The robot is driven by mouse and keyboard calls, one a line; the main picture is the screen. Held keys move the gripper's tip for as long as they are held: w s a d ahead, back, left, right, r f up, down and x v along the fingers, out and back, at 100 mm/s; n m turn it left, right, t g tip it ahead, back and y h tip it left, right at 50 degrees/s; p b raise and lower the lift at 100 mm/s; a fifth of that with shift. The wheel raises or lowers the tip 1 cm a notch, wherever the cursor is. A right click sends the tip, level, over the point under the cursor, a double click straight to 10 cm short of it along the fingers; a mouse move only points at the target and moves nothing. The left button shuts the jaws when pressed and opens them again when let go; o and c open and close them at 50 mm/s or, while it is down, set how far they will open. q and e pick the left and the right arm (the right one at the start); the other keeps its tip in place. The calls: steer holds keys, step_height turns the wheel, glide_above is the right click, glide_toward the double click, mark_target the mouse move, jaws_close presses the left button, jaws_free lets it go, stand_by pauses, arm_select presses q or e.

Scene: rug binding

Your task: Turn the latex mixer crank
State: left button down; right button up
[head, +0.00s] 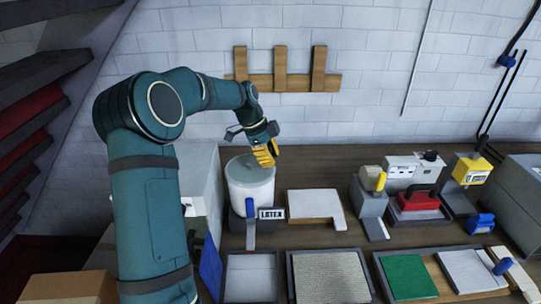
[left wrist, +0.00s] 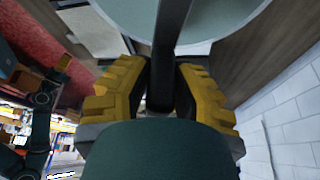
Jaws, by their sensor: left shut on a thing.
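The latex mixer (head: 249,190) is a white drum with a pale lid and a LATEX label (head: 271,213), standing left of centre on the bench. My left gripper (head: 266,154) is at the right rear edge of the lid. In the left wrist view its yellow fingers (left wrist: 160,95) are shut on the dark crank (left wrist: 172,38), one on each side. The crank's bar runs up across the round pale lid (left wrist: 215,15). In the head view the fingers mostly hide the crank. My right arm (left wrist: 42,100) shows small at the left of the wrist view; its jaws are too small to read.
A white board (head: 314,205) lies right of the mixer. Framed trays (head: 330,277) line the bench front. Several small machines, including a red-topped one (head: 418,203) and a yellow one (head: 471,170), stand at the right. A wooden rack (head: 288,82) hangs on the white brick wall.

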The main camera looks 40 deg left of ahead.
mark_target(255, 163)
arm_select(q)
steer(key=shift+s+d+f+m, duration=0.1)
steer(key=shift+s+m, duration=0.15)
steer(key=shift+m, duration=0.05)
stand_by(0.4)
steer(key=c, duration=0.8)
jaws_free()
steer(key=v, duration=1.2)
steer(key=shift+w, duration=0.15)
